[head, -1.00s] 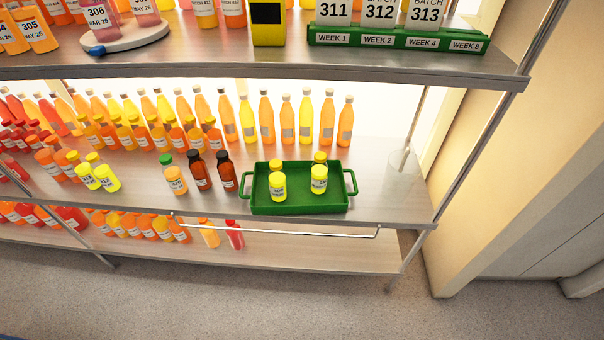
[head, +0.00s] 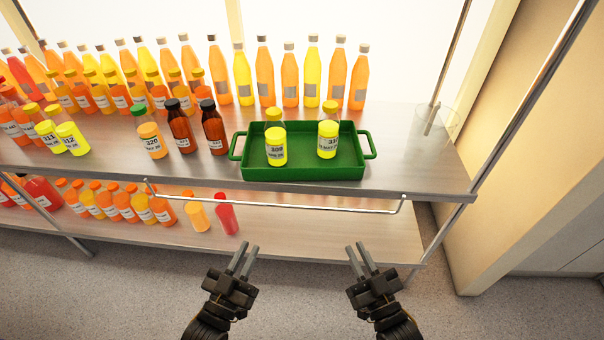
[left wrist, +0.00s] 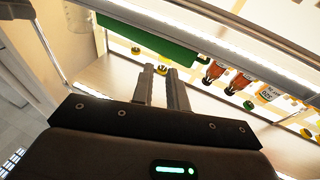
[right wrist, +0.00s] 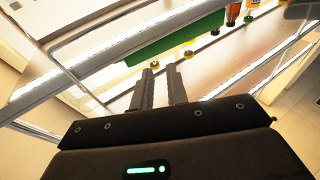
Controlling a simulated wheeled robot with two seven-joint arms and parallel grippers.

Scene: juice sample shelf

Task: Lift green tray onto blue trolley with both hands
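The green tray (head: 305,173) stands on the middle shelf near its front edge, with a handle at each end. Two bottles with yellow caps, the left one (head: 276,152) and the right one (head: 327,143), stand upright in it. The tray also shows in the left wrist view (left wrist: 160,40) and the right wrist view (right wrist: 175,40). My left gripper (head: 242,260) and right gripper (head: 358,258) are in front of the shelf, lower in the picture than the tray and apart from it. Both are empty, their fingers slightly parted. I see no blue trolley.
A metal rail (head: 275,205) runs along the shelf front below the tray. Two dark bottles (head: 213,128) stand just left of the tray, and a row of tall bottles (head: 265,75) stands behind it. A shelf post (head: 520,105) rises at the right.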

